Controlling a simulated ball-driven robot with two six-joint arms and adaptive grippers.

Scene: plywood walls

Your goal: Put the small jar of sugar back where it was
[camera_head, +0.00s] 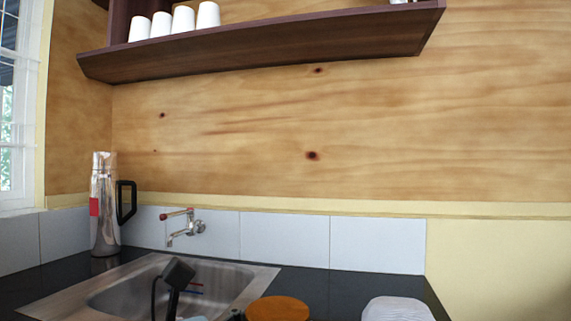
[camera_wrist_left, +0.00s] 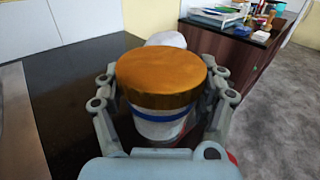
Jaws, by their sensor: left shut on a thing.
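The small jar (camera_wrist_left: 161,119) is white with a blue band and a wide wooden lid (camera_wrist_left: 160,74). It is in my left gripper (camera_wrist_left: 161,95), whose fingers are shut on it from both sides. In the head view the round lid (camera_head: 278,309) shows at the bottom edge, in front of the counter and right of the sink; the jar's body is out of frame there. I cannot tell whether the jar's base touches the counter. My right gripper is in neither view.
The sink (camera_head: 215,278) lies at the left under a tap (camera_head: 185,227). A steel flask (camera_head: 104,205) stands behind it. A white object (camera_head: 397,309) is on the black counter at the right. A dark shelf (camera_head: 265,42) with white cups (camera_head: 183,20) hangs above.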

